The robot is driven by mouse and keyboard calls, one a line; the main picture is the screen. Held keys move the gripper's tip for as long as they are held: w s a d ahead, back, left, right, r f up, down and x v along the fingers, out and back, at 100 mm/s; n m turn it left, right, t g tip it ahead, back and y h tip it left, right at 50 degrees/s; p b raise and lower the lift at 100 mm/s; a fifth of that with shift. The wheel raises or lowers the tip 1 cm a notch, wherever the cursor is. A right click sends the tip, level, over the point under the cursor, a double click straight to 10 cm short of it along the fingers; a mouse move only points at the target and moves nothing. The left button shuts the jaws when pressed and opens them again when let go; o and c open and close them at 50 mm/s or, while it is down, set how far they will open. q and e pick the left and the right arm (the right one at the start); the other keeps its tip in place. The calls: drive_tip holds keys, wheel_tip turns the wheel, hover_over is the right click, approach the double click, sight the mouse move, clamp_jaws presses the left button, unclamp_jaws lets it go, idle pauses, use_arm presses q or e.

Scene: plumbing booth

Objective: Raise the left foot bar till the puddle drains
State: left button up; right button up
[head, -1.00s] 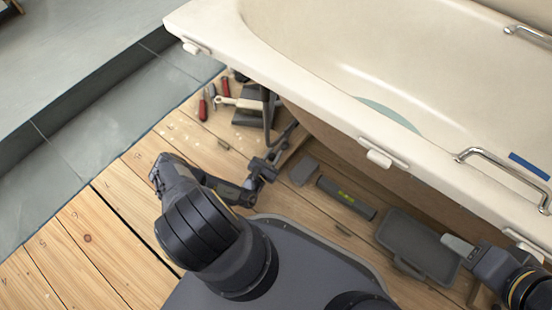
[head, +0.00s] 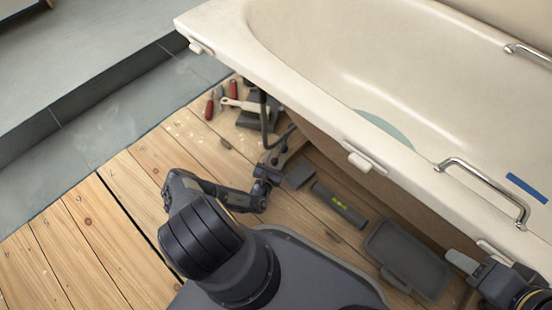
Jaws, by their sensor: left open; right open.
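The cream bathtub (head: 300,95) fills the upper right, with a pale teal puddle (head: 385,128) lying on its floor. A dark upright bar (head: 264,118) shows under the tub's left end and looks like the left foot bar; its lower part is hard to make out. My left gripper (head: 283,146) is open, low near the floor beside this bar. I cannot tell whether it touches the bar. My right gripper (head: 463,262) is open at the lower right near the tub's front side, partly cut from clear view.
Red-handled tools (head: 209,108) and a dark box (head: 250,118) lie by the tub's left end. A spirit level (head: 340,204), a small grey block (head: 299,175) and a grey tray (head: 407,258) lie on the plank floor. Chrome handles (head: 485,180) stand on the tub rim. Planks (head: 90,230) at left are clear.

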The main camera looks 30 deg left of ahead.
use_arm(q)
drive_tip(key=shift+s+r, duration=0.1)
drive_tip(key=shift+s, duration=0.1)
drive_tip(key=s+p, duration=0.1)
drive_tip(key=s, duration=0.2)
drive_tip(key=s+d+p, duration=0.1)
drive_tip(key=s, duration=0.2)
drive_tip(key=shift+s+d, duration=0.25)
drive_tip(key=shift+s, duration=0.4)
